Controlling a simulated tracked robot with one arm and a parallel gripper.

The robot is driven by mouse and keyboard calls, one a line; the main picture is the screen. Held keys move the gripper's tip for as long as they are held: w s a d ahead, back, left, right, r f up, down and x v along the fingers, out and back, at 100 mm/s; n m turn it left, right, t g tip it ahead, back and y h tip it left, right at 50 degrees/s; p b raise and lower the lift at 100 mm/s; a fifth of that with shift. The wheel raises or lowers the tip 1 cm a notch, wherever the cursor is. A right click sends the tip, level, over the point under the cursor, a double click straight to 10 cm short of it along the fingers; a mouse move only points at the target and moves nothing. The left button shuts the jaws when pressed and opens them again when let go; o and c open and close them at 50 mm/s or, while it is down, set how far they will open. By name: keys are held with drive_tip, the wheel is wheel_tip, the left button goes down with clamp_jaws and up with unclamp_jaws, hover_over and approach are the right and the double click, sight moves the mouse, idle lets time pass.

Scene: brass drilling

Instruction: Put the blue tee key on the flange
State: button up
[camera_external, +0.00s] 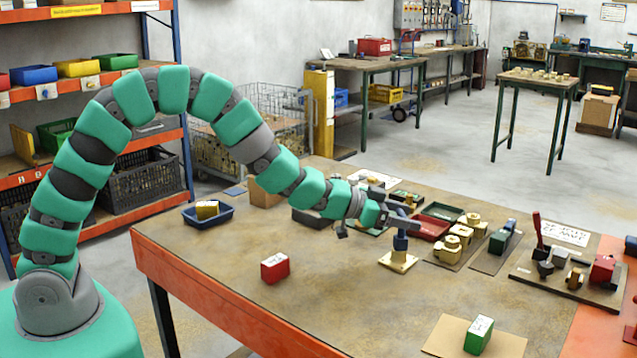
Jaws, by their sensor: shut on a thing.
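The blue tee key (400,242) is upright in the jaws of my gripper (400,222), right of the table's middle. My gripper comes in from the left and is shut on the upper part of the key, which the jaws partly hide. The brass flange (397,262), a pale square plate, lies flat on the table directly below the key. The key's lower end overlaps the flange in the picture. I cannot tell whether it touches the flange or hangs just above it.
On the brown table (330,250) are a red block (275,267) at front left, a green-and-white block (479,334) on cardboard at front, and a blue tray (208,213) at back left. Brass parts (452,244) and a clamp board (570,277) stand to the right.

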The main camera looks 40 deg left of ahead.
drive_tip(key=o, duration=1.2)
drive_tip(key=shift+r, duration=0.1)
drive_tip(key=v, duration=1.2)
drive_tip(key=shift+r, duration=0.1)
